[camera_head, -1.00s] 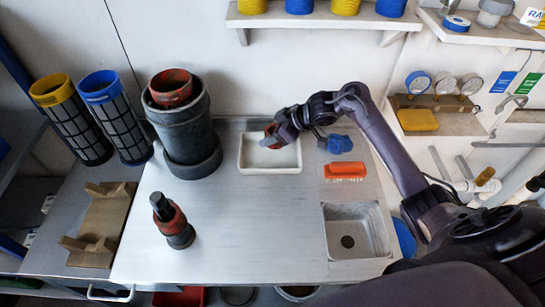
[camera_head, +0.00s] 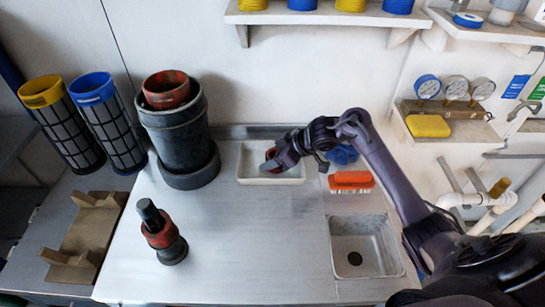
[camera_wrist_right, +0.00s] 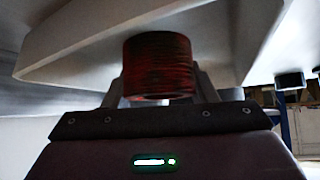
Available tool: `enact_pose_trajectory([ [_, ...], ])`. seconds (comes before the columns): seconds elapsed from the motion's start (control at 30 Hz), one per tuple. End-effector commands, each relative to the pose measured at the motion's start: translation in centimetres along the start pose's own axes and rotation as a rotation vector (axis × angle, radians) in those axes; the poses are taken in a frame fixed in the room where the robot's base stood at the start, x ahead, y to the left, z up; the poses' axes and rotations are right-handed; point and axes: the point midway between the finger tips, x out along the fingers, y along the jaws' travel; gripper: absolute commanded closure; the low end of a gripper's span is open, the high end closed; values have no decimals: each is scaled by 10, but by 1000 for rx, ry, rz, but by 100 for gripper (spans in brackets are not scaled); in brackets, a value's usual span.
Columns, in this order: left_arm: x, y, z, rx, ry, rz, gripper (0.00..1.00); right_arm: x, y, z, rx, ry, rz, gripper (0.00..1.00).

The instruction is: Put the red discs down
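A ribbed stack of red discs (camera_wrist_right: 157,68) is between the two fingers of my right gripper (camera_wrist_right: 157,88) in the right wrist view. The fingers sit against its sides. In the head view my right gripper (camera_head: 276,160) is over the white tray (camera_head: 243,170), with a bit of red (camera_head: 270,154) showing at its tip. The gripper hides part of the tray, and I cannot tell whether the stack touches it. My left gripper is not in view.
A tall dark cylinder (camera_head: 180,135) with a red top stands left of the tray. A short black and red fitting (camera_head: 161,235) stands at front left. A red brush (camera_head: 350,180), a blue item (camera_head: 341,155) and a sink (camera_head: 362,250) are to the right. The middle worktop is clear.

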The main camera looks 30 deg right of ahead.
Motion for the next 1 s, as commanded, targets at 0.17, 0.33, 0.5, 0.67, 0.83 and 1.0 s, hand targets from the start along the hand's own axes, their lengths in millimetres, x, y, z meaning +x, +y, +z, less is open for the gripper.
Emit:
enact_pose_trajectory([
  [0.17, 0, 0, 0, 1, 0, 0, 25, 0, 0, 0, 0, 0, 0, 26],
  [0.33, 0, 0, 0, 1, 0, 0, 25, 0, 0, 0, 0, 0, 0, 26],
  [0.5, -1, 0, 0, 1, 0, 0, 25, -3, 0, -3, 0, 0, 1, 26],
  [0.67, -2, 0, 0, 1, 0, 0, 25, -25, 1, -2, -4, -2, 3, 26],
  [0.83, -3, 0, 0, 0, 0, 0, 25, -62, 1, -1, -4, -3, 4, 26],
  [1.0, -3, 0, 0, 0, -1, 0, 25, -96, 1, -2, -4, -2, 3, 26],
])
